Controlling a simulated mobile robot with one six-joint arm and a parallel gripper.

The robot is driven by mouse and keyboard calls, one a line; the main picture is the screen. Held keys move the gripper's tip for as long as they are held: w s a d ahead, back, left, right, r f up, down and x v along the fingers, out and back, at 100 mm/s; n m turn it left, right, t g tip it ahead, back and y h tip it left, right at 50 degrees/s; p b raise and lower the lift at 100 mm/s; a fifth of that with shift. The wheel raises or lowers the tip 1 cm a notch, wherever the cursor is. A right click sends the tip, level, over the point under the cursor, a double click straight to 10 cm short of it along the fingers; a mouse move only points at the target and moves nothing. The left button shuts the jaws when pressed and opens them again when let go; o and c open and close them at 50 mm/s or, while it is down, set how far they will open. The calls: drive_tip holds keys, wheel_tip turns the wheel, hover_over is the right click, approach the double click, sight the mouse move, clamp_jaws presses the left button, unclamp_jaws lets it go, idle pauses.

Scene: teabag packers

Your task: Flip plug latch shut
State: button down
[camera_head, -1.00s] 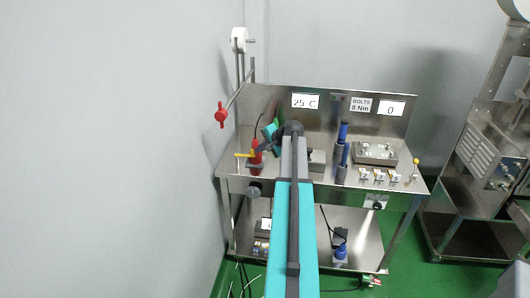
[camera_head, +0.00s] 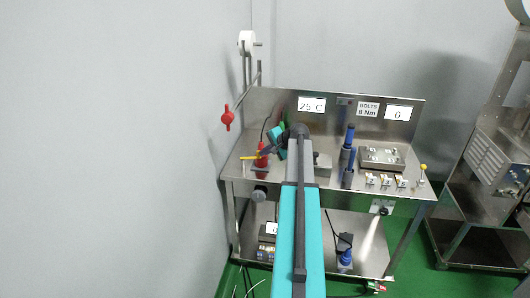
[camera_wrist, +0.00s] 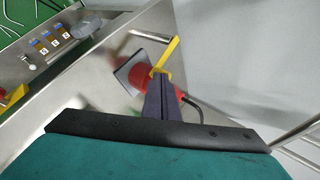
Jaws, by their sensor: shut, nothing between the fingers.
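The plug is a red connector (camera_head: 262,160) on the left end of the steel bench. In the wrist view the red plug (camera_wrist: 138,78) shows behind my fingers, with a grey square flange or lid on its left side. Its yellow latch (camera_head: 249,157) sticks out to the left in the head view. In the wrist view the yellow latch (camera_wrist: 167,54) rises as a slanted bar just beyond my fingertips. My gripper (camera_wrist: 161,77) is shut and empty, its dark fingers together right at the latch's lower end; I cannot tell whether they touch. My gripper's tips partly cover the plug.
A black cable (camera_wrist: 194,104) leaves the plug on the right. A red-handled valve (camera_head: 227,118) hangs left of the bench. Blue-handled tools (camera_head: 349,136), a metal block (camera_head: 382,158) and small numbered parts (camera_head: 386,181) stand to the right. A grey wall is close on the left.

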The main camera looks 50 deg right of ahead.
drive_tip(key=shift+a, duration=0.4)
drive_tip(key=shift+s, duration=0.15)
drive_tip(key=s+f+b+v, duration=0.1)
drive_tip(key=b+v, duration=0.1)
drive_tip(key=v, duration=1)
drive_tip(key=shift+s+d+f, duration=0.2)
drive_tip(key=shift+s+d, duration=0.2)
drive_tip(key=shift+s, duration=0.2)
